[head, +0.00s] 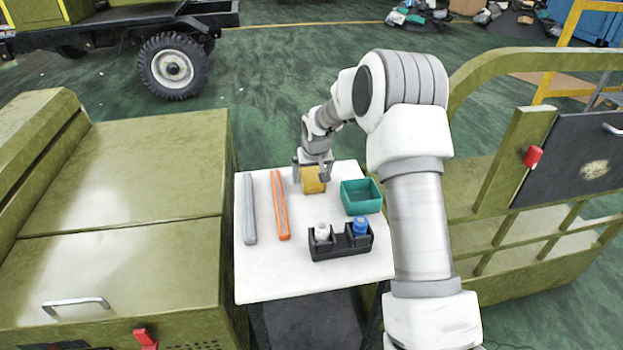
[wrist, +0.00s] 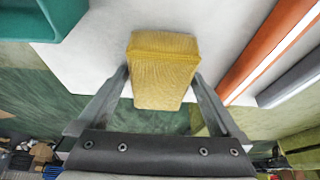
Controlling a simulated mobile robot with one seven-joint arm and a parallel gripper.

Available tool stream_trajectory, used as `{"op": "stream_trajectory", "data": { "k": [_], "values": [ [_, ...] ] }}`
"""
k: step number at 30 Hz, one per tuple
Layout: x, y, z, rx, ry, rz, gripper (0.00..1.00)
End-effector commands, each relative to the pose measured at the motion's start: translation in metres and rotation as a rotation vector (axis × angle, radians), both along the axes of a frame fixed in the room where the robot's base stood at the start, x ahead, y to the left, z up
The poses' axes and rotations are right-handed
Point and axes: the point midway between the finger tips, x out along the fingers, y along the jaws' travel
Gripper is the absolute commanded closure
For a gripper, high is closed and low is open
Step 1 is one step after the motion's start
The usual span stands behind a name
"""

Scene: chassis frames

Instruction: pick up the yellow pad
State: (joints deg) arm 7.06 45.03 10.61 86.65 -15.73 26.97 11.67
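The yellow pad (head: 312,180) is a block with a ribbed, cloth-like surface. It is at the far edge of the white table, between the orange bar and the teal bin. My gripper (head: 313,170) reaches down over it from the far side. In the wrist view the pad (wrist: 165,75) sits between the two fingertips of my gripper (wrist: 162,76), one close on each side. I cannot tell whether the fingers press on it or leave a thin gap. Whether the pad's underside rests on the table is hidden.
On the white table (head: 270,280) lie a grey bar (head: 250,210) and an orange bar (head: 280,205) to the left. The teal bin (head: 361,197) is right of the pad. A black holder (head: 340,245) with a white and a blue bottle stands nearer. Green machinery (head: 150,180) flanks the table.

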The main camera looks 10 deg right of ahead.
Motion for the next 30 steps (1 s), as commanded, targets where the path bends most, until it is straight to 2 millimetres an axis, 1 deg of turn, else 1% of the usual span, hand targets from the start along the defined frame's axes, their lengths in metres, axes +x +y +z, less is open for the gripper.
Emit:
{"op": "stream_trajectory", "data": {
  "k": [1,5,6,8,9,12,19,23,26,30],
  "values": [
    [0.000,0.000,0.000,0.000,0.000,0.000,0.09],
    [0.000,0.000,0.000,0.000,0.001,0.000,0.32],
    [0.000,0.000,0.000,0.000,0.001,0.000,0.40],
    [0.000,0.000,0.000,0.000,0.001,0.000,0.50],
    [0.000,0.000,0.000,0.000,0.001,0.000,0.58],
    [0.000,0.000,0.000,0.000,0.000,0.000,0.74],
    [0.000,0.000,0.001,0.000,0.000,0.000,0.74],
    [0.000,-0.001,0.006,-0.001,0.000,0.000,0.74],
    [0.000,-0.001,0.019,-0.001,-0.002,0.000,0.74],
    [0.000,0.000,0.046,-0.001,-0.002,-0.001,0.74]
  ]
}}
